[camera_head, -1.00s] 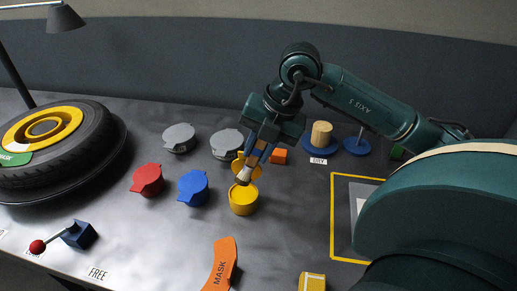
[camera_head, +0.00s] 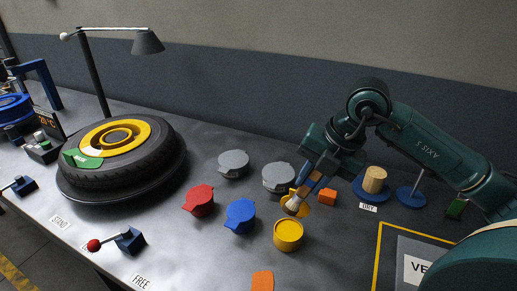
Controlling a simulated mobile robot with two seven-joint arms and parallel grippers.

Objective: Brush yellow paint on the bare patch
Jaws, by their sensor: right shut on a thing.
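The tyre with a yellow rim (camera_head: 143,131) lies flat on a dark round stand at the left. The pot's yellow lid is partly hidden behind the brush. I cannot tell whether the bristles carry paint. My left gripper is not in view.
Closed red (camera_head: 199,201), blue (camera_head: 240,216) and grey pots (camera_head: 233,164) stand between tyre and brush. A lamp (camera_head: 147,42) rises behind the tyre. A red-knobbed lever (camera_head: 129,240) is at the front. An orange mask (camera_head: 262,282) lies at the bottom edge.

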